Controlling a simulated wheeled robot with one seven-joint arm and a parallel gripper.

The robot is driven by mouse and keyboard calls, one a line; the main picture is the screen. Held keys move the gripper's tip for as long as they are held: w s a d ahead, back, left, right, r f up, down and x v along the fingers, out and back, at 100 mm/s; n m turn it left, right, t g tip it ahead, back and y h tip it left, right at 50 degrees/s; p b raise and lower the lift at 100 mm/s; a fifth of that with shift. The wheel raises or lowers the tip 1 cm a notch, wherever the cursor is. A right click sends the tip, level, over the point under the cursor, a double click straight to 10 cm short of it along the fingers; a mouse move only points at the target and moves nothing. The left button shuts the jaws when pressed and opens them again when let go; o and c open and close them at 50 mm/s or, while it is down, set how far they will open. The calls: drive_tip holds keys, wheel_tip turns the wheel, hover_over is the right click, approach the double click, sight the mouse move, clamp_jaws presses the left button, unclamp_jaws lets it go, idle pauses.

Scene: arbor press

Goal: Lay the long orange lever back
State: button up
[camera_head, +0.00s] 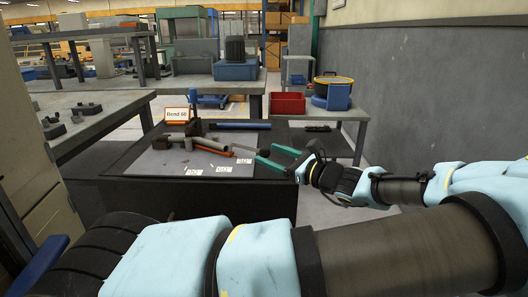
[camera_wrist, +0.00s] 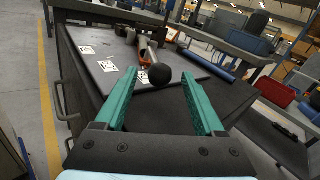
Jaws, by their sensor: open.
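The orange lever (camera_head: 213,151) lies low over the grey plate, pointing toward my gripper. In the wrist view the lever (camera_wrist: 143,56) runs away from me, beside a pale rod. A black ball knob (camera_wrist: 159,75) is at the near end of this assembly; which bar carries it is unclear. My gripper (camera_head: 265,153) has its green fingers spread, coming from the right at the plate's edge. In the wrist view my gripper (camera_wrist: 161,77) has a fingertip on either side of the knob, with visible gaps. A grey pipe (camera_head: 172,142) lies at the lever's far end.
A "Bend 60" sign (camera_head: 177,115) stands behind the plate. A blue tube (camera_head: 240,125) lies on the dark bench behind the lever. White marker tags (camera_wrist: 108,66) lie on the plate. A red bin (camera_head: 288,103) is on the side table.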

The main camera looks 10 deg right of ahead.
drive_tip(key=shift+x, duration=1.4)
drive_tip(key=shift+c, duration=0.2)
clamp_jaws()
